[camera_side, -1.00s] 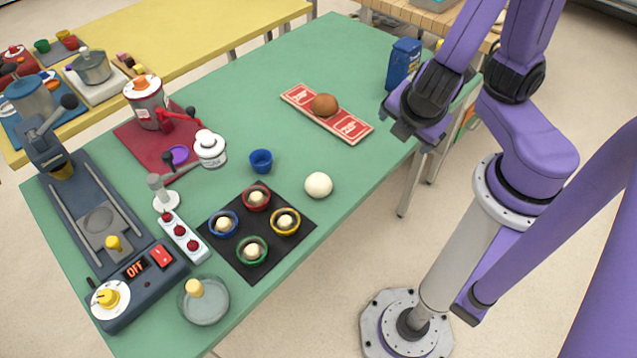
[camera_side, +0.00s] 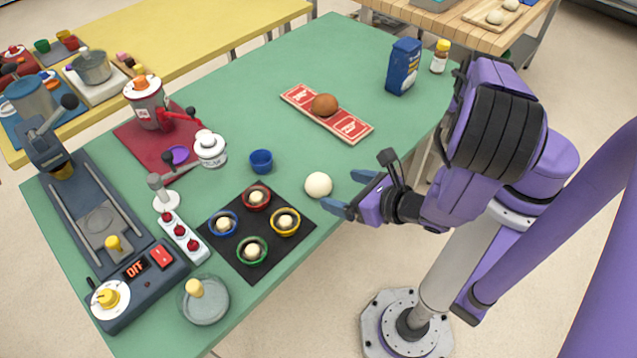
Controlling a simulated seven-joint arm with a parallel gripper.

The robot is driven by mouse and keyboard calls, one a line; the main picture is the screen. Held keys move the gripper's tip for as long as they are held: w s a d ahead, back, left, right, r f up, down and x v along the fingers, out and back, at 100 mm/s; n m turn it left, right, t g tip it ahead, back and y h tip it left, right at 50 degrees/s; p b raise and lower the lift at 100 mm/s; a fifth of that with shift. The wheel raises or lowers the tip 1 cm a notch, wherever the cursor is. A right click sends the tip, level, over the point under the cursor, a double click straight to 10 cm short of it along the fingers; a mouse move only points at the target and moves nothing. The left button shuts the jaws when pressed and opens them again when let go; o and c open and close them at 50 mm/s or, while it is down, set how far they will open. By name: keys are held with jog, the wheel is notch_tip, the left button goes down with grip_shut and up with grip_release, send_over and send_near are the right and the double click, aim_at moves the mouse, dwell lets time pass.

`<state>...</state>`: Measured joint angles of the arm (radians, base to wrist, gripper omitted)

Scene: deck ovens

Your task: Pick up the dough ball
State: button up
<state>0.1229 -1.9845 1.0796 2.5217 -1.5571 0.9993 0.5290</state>
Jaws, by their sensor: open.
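The dough ball (camera_side: 318,185) is a smooth, cream-white ball resting on the green table, just right of the black mat. My gripper (camera_side: 345,192) is right beside it on its right, with its two blue fingers pointing left toward it. The fingers are spread apart and empty. The lower fingertip is close to the ball's right side; I cannot tell whether it touches. The ball is fully in view.
A black mat (camera_side: 240,262) with several coloured cups of dough lies left of the ball. A blue cup (camera_side: 261,161) stands behind it. A red board (camera_side: 298,95) carries a brown ball (camera_side: 324,105). A blue package (camera_side: 403,67) stands farther back.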

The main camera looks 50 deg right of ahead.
aim_at(325, 185)
jog(key=shift+x, duration=3.65)
jog(key=c, duration=1.1)
